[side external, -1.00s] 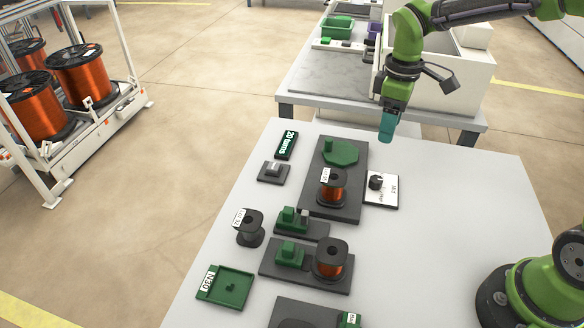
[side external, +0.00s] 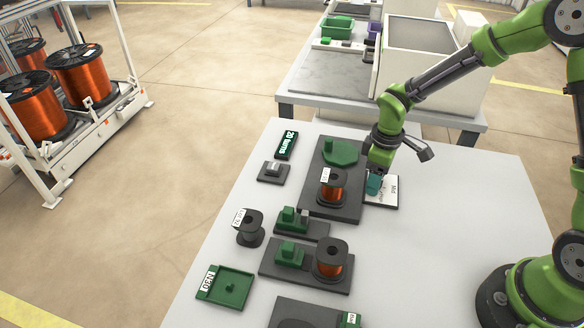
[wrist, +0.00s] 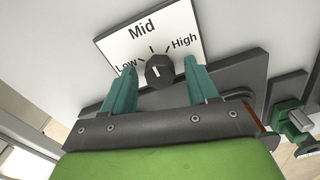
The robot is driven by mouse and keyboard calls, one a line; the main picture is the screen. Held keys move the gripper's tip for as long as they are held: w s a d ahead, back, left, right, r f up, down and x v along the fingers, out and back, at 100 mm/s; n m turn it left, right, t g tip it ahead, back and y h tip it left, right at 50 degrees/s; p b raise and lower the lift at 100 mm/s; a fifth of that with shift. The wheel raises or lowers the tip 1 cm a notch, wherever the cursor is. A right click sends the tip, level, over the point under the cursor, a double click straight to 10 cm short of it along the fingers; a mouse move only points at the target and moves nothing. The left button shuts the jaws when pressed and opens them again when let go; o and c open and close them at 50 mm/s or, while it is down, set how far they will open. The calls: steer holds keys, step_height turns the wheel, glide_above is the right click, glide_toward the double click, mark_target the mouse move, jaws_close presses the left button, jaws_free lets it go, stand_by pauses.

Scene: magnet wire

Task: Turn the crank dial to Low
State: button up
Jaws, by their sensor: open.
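The crank dial (wrist: 159,70) is a round black knob with a white pointer line, on a white plate (wrist: 185,25) marked Low, Mid and High. Its pointer line aims up, near the Mid tick and slightly left of it. My gripper (wrist: 161,80) is open, with one teal finger on each side of the knob. Whether the fingers touch the knob I cannot tell. In the side external view my gripper (side external: 373,186) is low over the plate (side external: 386,194) and hides the knob.
Left of the plate is a dark base (side external: 345,210) with a green octagonal part (side external: 341,153) and a copper spool (side external: 332,187). More spools and green fixtures stand along the table's left side. The table's right part (side external: 450,220) is clear.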

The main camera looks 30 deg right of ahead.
steer(key=c, duration=1)
steer(key=shift+c, duration=0.2)
steer(key=shift+n, duration=2.9)
steer(key=o, duration=1)
steer(key=shift+o, duration=0.2)
steer(key=shift+r, duration=0.1)
